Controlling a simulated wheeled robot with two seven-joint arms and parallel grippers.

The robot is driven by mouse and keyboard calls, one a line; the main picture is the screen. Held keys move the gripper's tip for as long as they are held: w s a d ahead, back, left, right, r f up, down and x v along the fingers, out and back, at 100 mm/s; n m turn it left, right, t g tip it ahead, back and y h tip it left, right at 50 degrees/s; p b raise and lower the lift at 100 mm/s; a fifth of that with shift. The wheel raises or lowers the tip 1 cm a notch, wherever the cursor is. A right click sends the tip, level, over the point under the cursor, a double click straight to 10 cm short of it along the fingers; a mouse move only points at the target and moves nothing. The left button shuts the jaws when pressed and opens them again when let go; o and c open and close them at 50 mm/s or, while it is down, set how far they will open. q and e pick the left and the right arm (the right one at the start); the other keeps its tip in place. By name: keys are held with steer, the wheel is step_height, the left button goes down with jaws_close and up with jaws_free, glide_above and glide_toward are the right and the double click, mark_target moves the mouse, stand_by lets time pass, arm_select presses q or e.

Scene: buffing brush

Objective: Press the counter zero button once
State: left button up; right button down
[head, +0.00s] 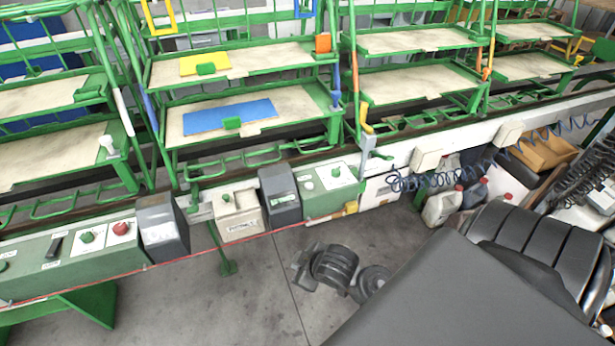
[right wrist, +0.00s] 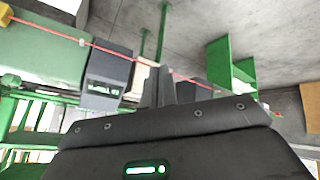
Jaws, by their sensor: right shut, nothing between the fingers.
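Two dark grey counter boxes hang along the green and white rail in the head view, one left of centre (head: 163,230) and one nearer the middle (head: 280,195). A beige box (head: 238,216) with a green knob (head: 226,197) sits between them. A green panel (head: 320,204) right of the middle counter carries a white plate with a green button (head: 336,172). Labels are too small to show which is the zero button. My right gripper (head: 301,266) is shut and empty, below and apart from the rail. In the right wrist view, its fingers (right wrist: 160,88) are right of a counter with a lit display (right wrist: 105,88).
A red cord (head: 205,252) runs along the rail's front. A control panel with a red button (head: 121,228) is at left. Green racks with boards (head: 230,116) stand behind. Canisters (head: 442,207) and a coiled blue hose (head: 430,182) are at right. Grey floor lies below.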

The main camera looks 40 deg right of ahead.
steer(key=w+d+r+n+t+y, duration=0.1)
steer(key=w+d+r+n, duration=0.25)
steer(key=w+d, duration=0.45)
steer(key=w+d+r+n+t+y, duration=0.1)
steer(key=w+d+r+n+y, duration=0.25)
steer(key=w, duration=0.75)
steer(key=w+d+r+h, duration=0.1)
steer(key=d+r, duration=0.3)
steer(key=d, duration=0.6)
steer(key=shift+w+d+r+n+g+h, duration=0.25)
steer(key=shift+r+n+g+h, duration=0.1)
steer(key=shift+r+n+g, duration=0.05)
arm_select(q)
steer(key=shift+a, duration=0.1)
steer(key=shift+f, duration=0.1)
arm_select(e)
steer(key=shift+f, duration=0.1)
steer(key=b, duration=0.8)
glide_above(312, 186)
step_height(312, 186, down, 8)
steer(key=shift+r, duration=0.1)
arm_select(q)
step_height(312, 186, down, 8)
arm_select(e)
steer(key=shift+f, duration=0.45)
steer(key=shift+f, duration=0.1)
